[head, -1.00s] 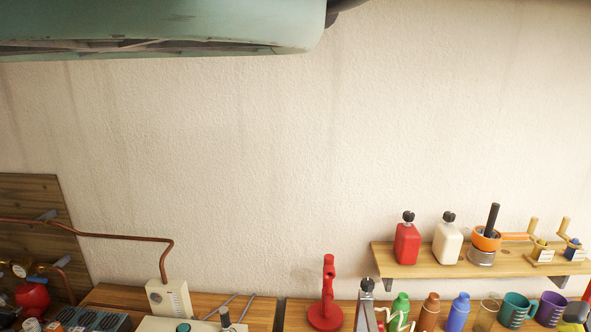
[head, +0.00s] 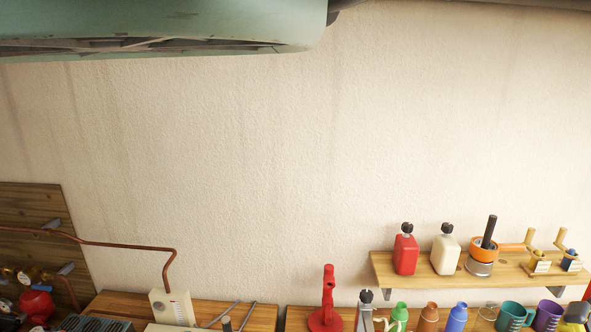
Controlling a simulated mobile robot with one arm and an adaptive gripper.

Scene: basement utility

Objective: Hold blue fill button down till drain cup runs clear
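My gripper is not in view. I cannot make out the blue fill button in the head view. A pale control box (head: 172,307) with a copper pipe (head: 120,244) above it stands at the lower left. A pale panel below it is cut off by the bottom edge. I cannot pick out the drain cup.
A worn teal casing (head: 160,28) hangs across the upper left. A wooden shelf (head: 400,279) at right holds red and cream bottles and other items. Below are a red stand (head: 326,318), bottles and mugs. A wooden board (head: 35,205) carries pipework. The middle wall is bare.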

